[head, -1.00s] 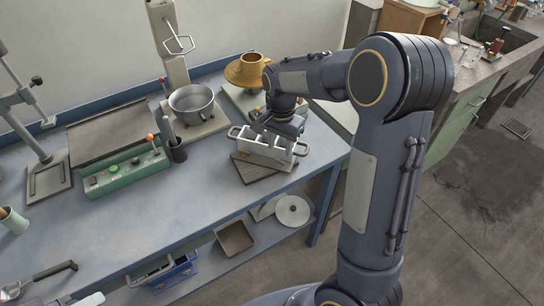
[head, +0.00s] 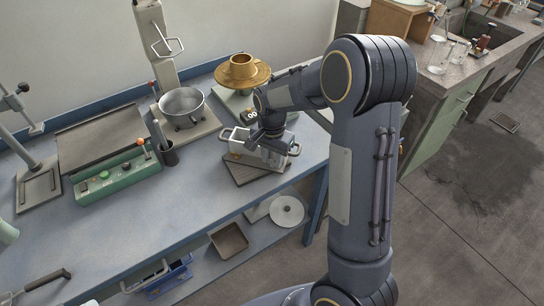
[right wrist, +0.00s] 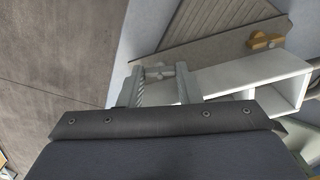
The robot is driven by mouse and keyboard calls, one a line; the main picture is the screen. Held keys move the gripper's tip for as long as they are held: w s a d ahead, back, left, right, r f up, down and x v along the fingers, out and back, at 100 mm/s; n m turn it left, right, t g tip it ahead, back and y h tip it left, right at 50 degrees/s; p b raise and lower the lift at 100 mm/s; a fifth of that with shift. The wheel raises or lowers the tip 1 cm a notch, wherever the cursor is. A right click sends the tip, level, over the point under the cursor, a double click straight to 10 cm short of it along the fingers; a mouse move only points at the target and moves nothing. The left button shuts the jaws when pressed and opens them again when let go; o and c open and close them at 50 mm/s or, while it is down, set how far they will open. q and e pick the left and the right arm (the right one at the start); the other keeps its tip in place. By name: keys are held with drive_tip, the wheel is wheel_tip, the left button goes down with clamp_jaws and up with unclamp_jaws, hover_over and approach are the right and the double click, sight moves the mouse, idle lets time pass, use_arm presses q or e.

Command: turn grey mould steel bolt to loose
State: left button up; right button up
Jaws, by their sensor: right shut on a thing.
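The grey mould (head: 238,146) is an open box with compartments and loop handles. It stands on a ridged dark plate (head: 243,173) near the bench's right end; its white-grey compartment walls show in the right wrist view (right wrist: 235,76). My right gripper (head: 265,150) reaches down onto the mould and covers its middle. In the right wrist view, my right gripper (right wrist: 160,85) is shut on the steel bolt (right wrist: 158,73), a grey crossbar with a threaded shank beside one finger. A brass bolt (right wrist: 265,41) sits farther along the mould. My left gripper is not in view.
A brass flanged part (head: 243,72) stands on a device behind the mould. A steel pot (head: 182,106), a dark cup (head: 168,153) and a green control box (head: 118,178) are to the left. The bench front between the mould and control box is clear.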

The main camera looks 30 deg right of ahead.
drive_tip(key=n, duration=0.3)
drive_tip(key=o, duration=0.7)
wheel_tip(320, 180, up, 8)
drive_tip(key=shift+f, duration=0.2)
drive_tip(key=shift+r, duration=0.2)
idle(0.3)
